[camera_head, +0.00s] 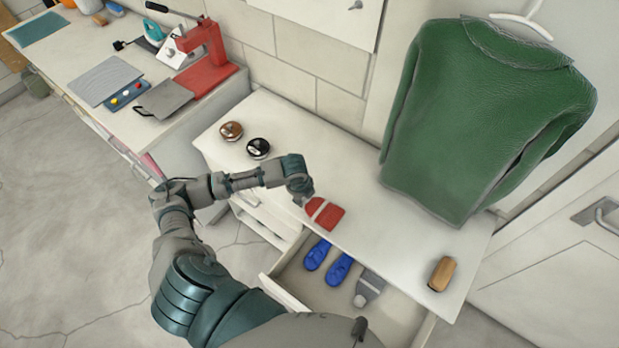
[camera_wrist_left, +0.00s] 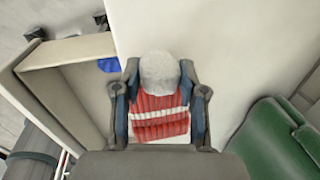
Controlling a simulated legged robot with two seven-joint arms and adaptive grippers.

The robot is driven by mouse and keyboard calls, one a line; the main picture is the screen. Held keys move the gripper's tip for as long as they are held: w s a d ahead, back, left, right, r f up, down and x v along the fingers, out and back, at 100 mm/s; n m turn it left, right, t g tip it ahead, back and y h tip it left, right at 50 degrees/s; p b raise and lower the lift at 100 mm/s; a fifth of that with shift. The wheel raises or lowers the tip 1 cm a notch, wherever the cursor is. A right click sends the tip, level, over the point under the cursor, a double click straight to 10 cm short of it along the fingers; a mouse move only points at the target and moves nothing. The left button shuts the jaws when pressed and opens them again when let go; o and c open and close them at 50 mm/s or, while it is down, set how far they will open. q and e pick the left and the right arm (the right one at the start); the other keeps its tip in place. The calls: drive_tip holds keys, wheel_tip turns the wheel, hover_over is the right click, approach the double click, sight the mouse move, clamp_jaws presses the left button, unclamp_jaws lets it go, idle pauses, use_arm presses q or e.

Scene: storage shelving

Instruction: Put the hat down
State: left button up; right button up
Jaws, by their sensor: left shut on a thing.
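The red knitted hat (camera_head: 326,215) with a white stripe is over the white cabinet top, near its front edge above the open drawer. My left gripper (camera_head: 307,199) is shut on it. In the left wrist view, the hat (camera_wrist_left: 160,120) sits between the two fingers of the left gripper (camera_wrist_left: 160,95), and its pale pompom (camera_wrist_left: 158,72) points away from the palm. I cannot tell whether the hat touches the cabinet top (camera_head: 375,210). My right gripper is not in view.
The open drawer (camera_head: 275,291) holds blue slippers (camera_head: 338,269) and a grey hat (camera_head: 368,288). Two round tins (camera_head: 258,148) stand at the cabinet's left, a brown brush (camera_head: 441,274) at its right. A green sweater (camera_head: 480,110) hangs behind. The middle of the top is clear.

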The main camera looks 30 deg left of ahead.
use_arm(q)
drive_tip(key=w+a, duration=0.3)
drive_tip(key=w, duration=0.2)
drive_tip(key=w+a+f, duration=0.1)
drive_tip(key=w+a, duration=0.1)
drive_tip(key=shift+w+a, duration=0.35)
drive_tip(key=shift+w+a+f, duration=0.1)
drive_tip(key=shift+w, duration=0.05)
wheel_tip(320, 180, down, 3)
drive_tip(key=shift+f, duration=0.2)
drive_tip(key=o, duration=1.2)
drive_tip(key=shift+c, duration=0.2)
wheel_tip(320, 180, up, 12)
drive_tip(key=s, duration=0.2)
drive_tip(key=shift+a, duration=0.15)
drive_tip(key=shift+s, duration=0.15)
